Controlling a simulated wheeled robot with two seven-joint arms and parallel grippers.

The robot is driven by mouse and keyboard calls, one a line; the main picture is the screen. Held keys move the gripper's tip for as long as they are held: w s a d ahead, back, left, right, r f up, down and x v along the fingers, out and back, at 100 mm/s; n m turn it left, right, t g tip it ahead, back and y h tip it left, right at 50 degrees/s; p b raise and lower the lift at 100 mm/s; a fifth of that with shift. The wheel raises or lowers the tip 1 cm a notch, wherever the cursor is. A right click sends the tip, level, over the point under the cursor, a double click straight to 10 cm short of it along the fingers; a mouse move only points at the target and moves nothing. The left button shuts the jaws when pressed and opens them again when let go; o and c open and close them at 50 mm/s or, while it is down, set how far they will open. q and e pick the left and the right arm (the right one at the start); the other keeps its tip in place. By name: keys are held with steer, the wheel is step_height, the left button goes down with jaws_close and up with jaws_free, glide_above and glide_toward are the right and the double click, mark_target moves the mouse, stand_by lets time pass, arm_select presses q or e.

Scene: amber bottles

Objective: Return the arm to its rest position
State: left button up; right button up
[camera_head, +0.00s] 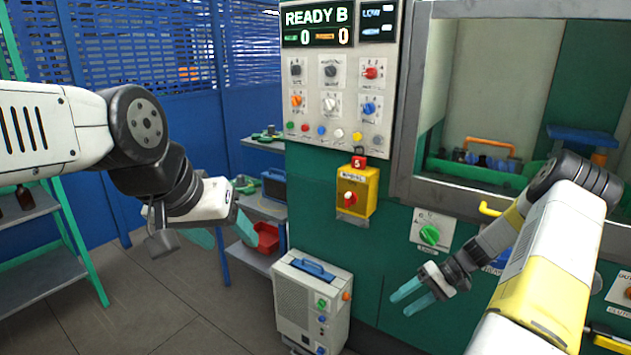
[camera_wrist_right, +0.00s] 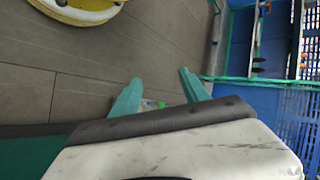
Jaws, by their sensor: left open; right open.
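My left gripper (camera_head: 222,232) hangs in the left half of the head view, its teal fingers spread and empty, in front of the shelf area. My right gripper (camera_head: 411,296) is low in front of the green machine (camera_head: 385,265), its teal fingers apart with nothing between them. In the right wrist view the same right gripper (camera_wrist_right: 158,92) shows both fingers apart over the grey floor (camera_wrist_right: 60,95).
A control panel (camera_head: 340,85) with knobs and a yellow switch box (camera_head: 357,190) are on the machine front. A grey box unit (camera_head: 310,305) stands on the floor between the grippers. A shelf with a red bin (camera_head: 266,237) is behind. Floor at the lower left is clear.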

steer(key=s+a+r+t+h, duration=0.1)
steer(key=s+a+r+h, duration=0.1)
steer(key=r, duration=0.6)
steer(key=s+a+r+n+h, duration=0.1)
steer(key=s+a+r+h, duration=0.1)
steer(key=r, duration=0.7)
steer(key=s+a+r+t+h, duration=0.1)
steer(key=a+r+h, duration=0.15)
steer(key=r, duration=0.55)
steer(key=s+a+r+t, duration=0.2)
steer(key=s+r, duration=0.3)
steer(key=s, duration=0.2)
steer(key=s+a+r+t+h, duration=0.1)
steer(key=s+a+r+t, duration=0.1)
steer(key=s+r, duration=0.4)
steer(key=shift+s+a+m+t, duration=0.3)
steer(key=shift+s+t, duration=0.2)
steer(key=shift+s, duration=0.55)
